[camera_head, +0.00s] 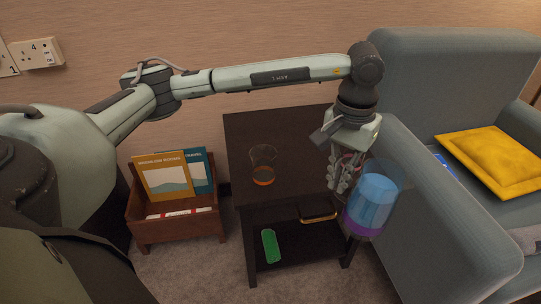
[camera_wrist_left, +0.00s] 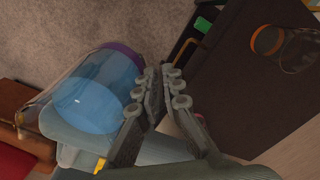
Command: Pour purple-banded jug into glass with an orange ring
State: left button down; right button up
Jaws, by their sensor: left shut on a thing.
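The purple-banded jug (camera_head: 374,200) is clear, holds blue liquid and has its purple band at the bottom. It is off the table, beyond its right front corner and in front of the armchair. My left gripper (camera_head: 342,182) is shut on its near-table side; the exact grip, likely at a handle, is hard to see. The jug also shows in the left wrist view (camera_wrist_left: 100,92), beside my left fingers (camera_wrist_left: 165,88). The glass with an orange ring (camera_head: 263,166) stands upright on the dark side table (camera_head: 285,128), left of the gripper and apart from the jug. It also shows in the wrist view (camera_wrist_left: 290,48). My right gripper is out of view.
A wooden rack (camera_head: 178,228) with books stands left of the table. A grey armchair (camera_head: 440,230) with a yellow cushion (camera_head: 492,160) stands close on the right. The tabletop around the glass is clear.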

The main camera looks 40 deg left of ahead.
aim_at(263, 157)
jog(key=l+z, duration=0.35)
jog(key=l, duration=0.35)
jog(key=l+z, duration=0.3)
jog(key=l, duration=0.45)
jog(key=k, duration=0.05)
